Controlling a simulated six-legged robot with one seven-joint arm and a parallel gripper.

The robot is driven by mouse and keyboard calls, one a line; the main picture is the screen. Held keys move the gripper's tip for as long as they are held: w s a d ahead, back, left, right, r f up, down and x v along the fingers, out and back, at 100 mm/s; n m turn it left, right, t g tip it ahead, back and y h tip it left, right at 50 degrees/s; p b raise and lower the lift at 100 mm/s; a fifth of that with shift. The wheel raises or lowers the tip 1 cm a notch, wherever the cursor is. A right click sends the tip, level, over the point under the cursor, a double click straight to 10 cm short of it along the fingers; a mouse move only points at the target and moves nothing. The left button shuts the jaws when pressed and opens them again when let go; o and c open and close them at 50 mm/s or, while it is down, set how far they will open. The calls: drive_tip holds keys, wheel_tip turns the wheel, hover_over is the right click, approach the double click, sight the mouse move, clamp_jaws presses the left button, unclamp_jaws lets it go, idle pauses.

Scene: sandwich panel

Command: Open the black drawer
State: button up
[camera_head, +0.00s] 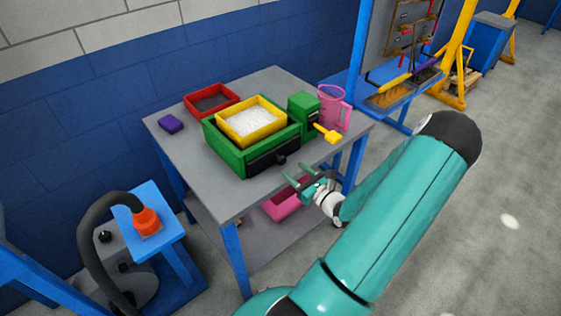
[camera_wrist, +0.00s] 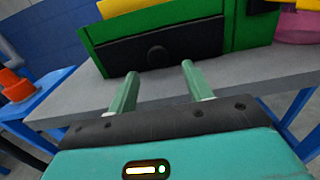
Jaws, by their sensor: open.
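The black drawer (camera_head: 262,163) is the front of a green box (camera_head: 223,151) on the grey table. It looks shut, and a round black knob (camera_head: 282,159) sits on its face. In the wrist view the drawer front (camera_wrist: 120,55) and its knob (camera_wrist: 156,53) lie straight ahead. My gripper (camera_head: 297,174) is open and empty, in front of the drawer near the table's front edge. In the wrist view its two green fingers (camera_wrist: 160,80) point toward the drawer, one on each side of the knob's line, apart from it.
A yellow tray (camera_head: 273,117) of white material sits on the green box. A red tray (camera_head: 211,100), purple block (camera_head: 171,124), green device (camera_head: 304,108) with a yellow handle, and pink jug (camera_head: 334,108) share the table (camera_head: 195,190). A pink bin (camera_head: 286,200) is below.

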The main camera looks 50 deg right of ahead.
sight(283, 162)
drive_tip(key=x, duration=0.7)
drive_tip(key=shift+w+a, duration=0.1)
drive_tip(key=shift+w, duration=0.1)
clamp_jaws()
drive_tip(key=shift+s, duration=0.15)
